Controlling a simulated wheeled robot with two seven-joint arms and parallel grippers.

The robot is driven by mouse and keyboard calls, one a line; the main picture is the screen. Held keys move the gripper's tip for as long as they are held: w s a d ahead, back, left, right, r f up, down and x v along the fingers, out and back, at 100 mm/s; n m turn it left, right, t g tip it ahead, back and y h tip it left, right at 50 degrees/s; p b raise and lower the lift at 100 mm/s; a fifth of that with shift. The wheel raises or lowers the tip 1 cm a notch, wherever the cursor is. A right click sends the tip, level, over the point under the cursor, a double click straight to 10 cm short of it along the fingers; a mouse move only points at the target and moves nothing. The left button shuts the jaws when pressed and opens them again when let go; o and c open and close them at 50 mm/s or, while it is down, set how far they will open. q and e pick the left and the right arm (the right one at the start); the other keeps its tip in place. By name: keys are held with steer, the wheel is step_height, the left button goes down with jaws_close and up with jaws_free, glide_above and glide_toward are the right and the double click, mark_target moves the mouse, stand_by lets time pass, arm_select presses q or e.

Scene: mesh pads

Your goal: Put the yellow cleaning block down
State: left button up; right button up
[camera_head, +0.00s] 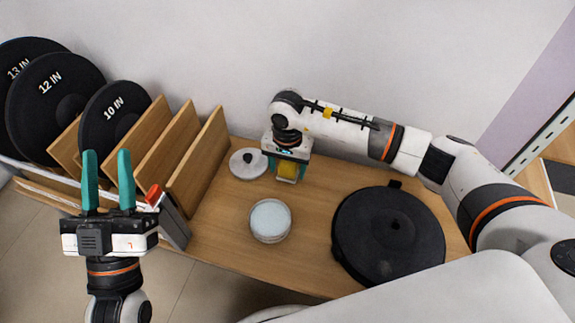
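The yellow cleaning block (287,170) is at the back middle of the wooden table. My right gripper (288,172) points down over it, with teal fingers on both sides of the block, and appears shut on it. Whether the block touches the tabletop cannot be told from this view. My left gripper (108,182) is at the lower left, pointing up, with its two teal fingers apart and nothing between them.
A round white lid with a dark knob (248,163) lies just left of the block. A round container with a pale blue top (270,220) stands in front. A large black disc (388,235) lies at right. Wooden dividers (168,145) hold black discs (113,118) at left. Bare wood (320,195) shows between.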

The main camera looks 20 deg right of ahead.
mark_target(288, 165)
steer(key=shift+r, duration=0.1)
arm_select(q)
steer(key=w+f+g, duration=0.1)
steer(key=f, duration=0.1)
steer(key=w+f+g+y+p, duration=0.1)
steer(key=f+g, duration=0.1)
steer(key=w+f+g+p, duration=0.1)
steer(key=f+g, duration=0.1)
steer(key=shift+a+f+y, duration=0.1)
steer(key=shift+y, duration=0.3)
arm_select(e)
step_height(288, 165, up, 6)
steer(key=shift+r, duration=0.2)
arm_select(q)
steer(key=shift+a+f+g, duration=0.1)
steer(key=shift+f+g, duration=0.5)
steer(key=shift+f, duration=0.2)
arm_select(e)
steer(key=shift+r, duration=0.6)
